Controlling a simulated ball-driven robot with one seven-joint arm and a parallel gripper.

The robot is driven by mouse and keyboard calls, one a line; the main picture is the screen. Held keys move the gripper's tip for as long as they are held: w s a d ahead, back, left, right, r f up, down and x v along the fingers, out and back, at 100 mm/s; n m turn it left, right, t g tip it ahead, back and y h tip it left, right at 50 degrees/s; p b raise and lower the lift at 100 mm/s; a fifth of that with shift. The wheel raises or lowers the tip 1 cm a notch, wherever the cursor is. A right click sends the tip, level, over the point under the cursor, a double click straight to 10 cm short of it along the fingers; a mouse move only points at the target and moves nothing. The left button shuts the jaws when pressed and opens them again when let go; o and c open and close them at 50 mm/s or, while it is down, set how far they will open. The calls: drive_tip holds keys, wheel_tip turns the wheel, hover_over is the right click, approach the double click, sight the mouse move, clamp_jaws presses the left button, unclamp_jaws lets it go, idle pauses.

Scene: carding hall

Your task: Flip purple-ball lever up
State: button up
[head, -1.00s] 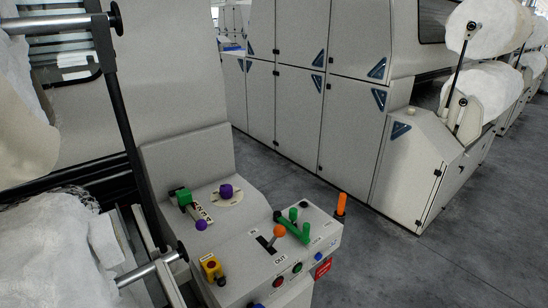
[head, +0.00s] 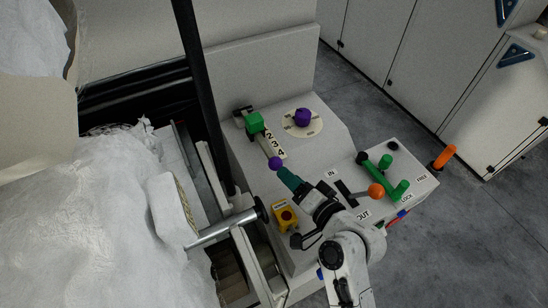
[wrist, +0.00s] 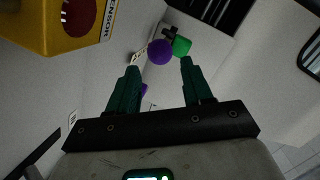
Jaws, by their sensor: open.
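The purple ball (head: 275,162) of the lever is at the left of the control panel, just below the number strip in the head view. It also shows in the wrist view (wrist: 160,52), between and beyond the fingertips. The lever's stem is not clear, so I cannot tell its position. My gripper (head: 281,172) has teal fingers and reaches in from the lower right, its tips close to the ball. In the wrist view my gripper (wrist: 160,66) is open and empty. I cannot tell whether it touches the ball.
A green block (head: 255,122) stands at the number strip (head: 275,146), behind the ball. A purple knob (head: 302,117) sits on a round dial. A yellow button box (head: 285,216) is close below the gripper. An orange-ball lever (head: 376,190) and a green handle (head: 380,178) are to the right.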

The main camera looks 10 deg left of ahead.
sight(272, 158)
drive_tip(key=p+x, duration=0.1)
drive_tip(key=x, duration=0.8)
drive_tip(key=shift+w+a+p, duration=0.1)
drive_tip(key=shift+w+p, duration=0.1)
drive_tip(key=shift+p, duration=0.15)
clamp_jaws()
